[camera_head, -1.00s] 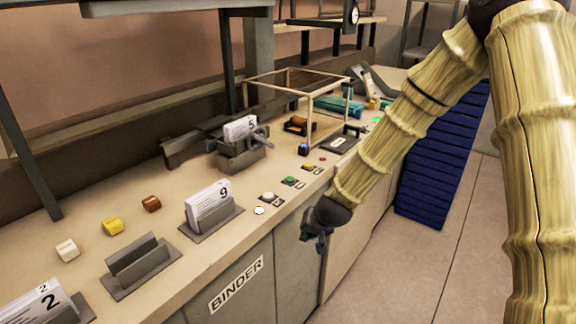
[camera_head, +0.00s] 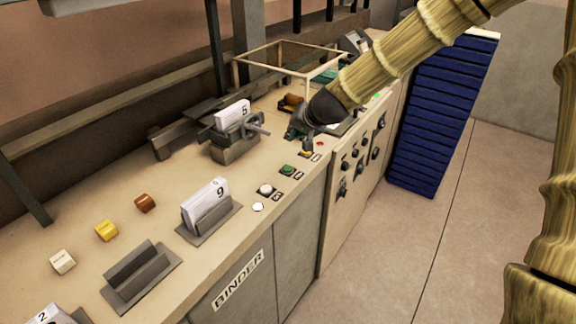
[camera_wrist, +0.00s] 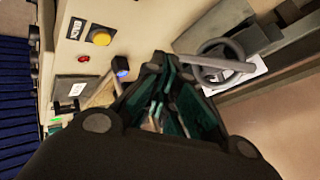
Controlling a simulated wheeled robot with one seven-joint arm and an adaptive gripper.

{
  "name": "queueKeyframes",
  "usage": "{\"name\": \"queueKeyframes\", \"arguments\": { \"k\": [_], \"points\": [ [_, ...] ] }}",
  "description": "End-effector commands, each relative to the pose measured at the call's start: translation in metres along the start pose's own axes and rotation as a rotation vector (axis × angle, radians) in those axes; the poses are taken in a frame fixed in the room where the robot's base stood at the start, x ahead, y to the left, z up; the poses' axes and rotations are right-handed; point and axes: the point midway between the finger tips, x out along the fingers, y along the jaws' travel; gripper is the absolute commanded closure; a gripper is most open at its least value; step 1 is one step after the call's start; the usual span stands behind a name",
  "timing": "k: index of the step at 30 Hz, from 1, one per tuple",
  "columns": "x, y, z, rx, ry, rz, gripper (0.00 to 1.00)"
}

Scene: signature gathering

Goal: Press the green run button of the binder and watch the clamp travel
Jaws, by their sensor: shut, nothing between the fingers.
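The green button (camera_head: 288,170) sits on the binder's bench top, between a white button (camera_head: 265,190) and an amber button (camera_head: 305,153). My gripper (camera_head: 294,134) is shut and empty, above the bench beyond the green button. The amber button (camera_wrist: 101,38) also shows there; I cannot see the green one in that view. The grey clamp (camera_head: 234,152) holds a paper stack marked 5 (camera_head: 232,115).
A paper stack marked 9 (camera_head: 205,204) stands in a holder nearer the front. A red button (camera_head: 320,143) lies near the bench edge. Blue stacked trays (camera_head: 440,115) stand at the right. The floor (camera_head: 400,260) is clear.

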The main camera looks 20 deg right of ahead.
Motion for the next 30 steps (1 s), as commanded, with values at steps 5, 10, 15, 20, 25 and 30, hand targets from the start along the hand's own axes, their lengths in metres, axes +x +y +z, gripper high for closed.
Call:
{"name": "queueKeyframes", "arguments": {
  "k": [5,10,15,20,25,30],
  "points": [
    [0.003,-0.003,0.003,-0.005,-0.003,-0.002,1.0],
    [0.007,0.001,0.006,-0.004,-0.003,-0.002,1.0],
    [0.017,0.009,0.013,-0.003,-0.002,-0.002,1.0],
    [0.029,0.019,0.022,-0.002,-0.001,-0.001,1.0],
    [0.043,0.029,0.032,-0.001,-0.001,-0.001,1.0],
    [0.054,0.038,0.04,-0.002,-0.002,0.0,1.0]
  ]
}}
